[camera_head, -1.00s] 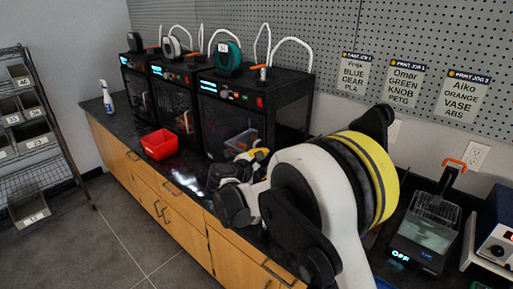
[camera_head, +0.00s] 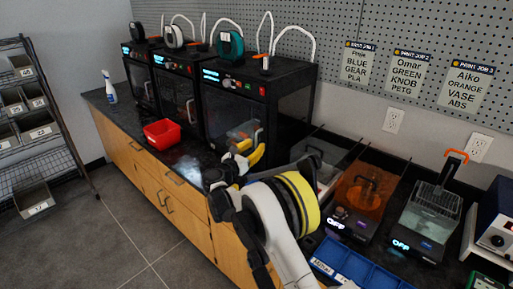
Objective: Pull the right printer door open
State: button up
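The right printer (camera_head: 290,108) is a black box on the counter with a green spool on top. Its dark see-through front door (camera_head: 226,112) looks shut, and a bluish object shows inside low on the right. My gripper (camera_head: 250,151), with yellow finger pads, is in front of the door's lower right part. The pads are apart with nothing seen between them. Whether the fingers touch the door cannot be told.
A red bin (camera_head: 162,132) stands on the counter in front of the middle printer (camera_head: 176,95). A blue tray (camera_head: 360,268), an orange-lidded machine (camera_head: 362,195) and a washing unit with a basket (camera_head: 428,215) stand to the right. The floor (camera_head: 110,235) before the cabinets is clear.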

jog(key=shift+w+d, duration=0.3)
jog(key=shift+w, duration=0.3)
grip_shut()
jog(key=shift+s+a, duration=0.1)
jog(key=shift+s, duration=0.05)
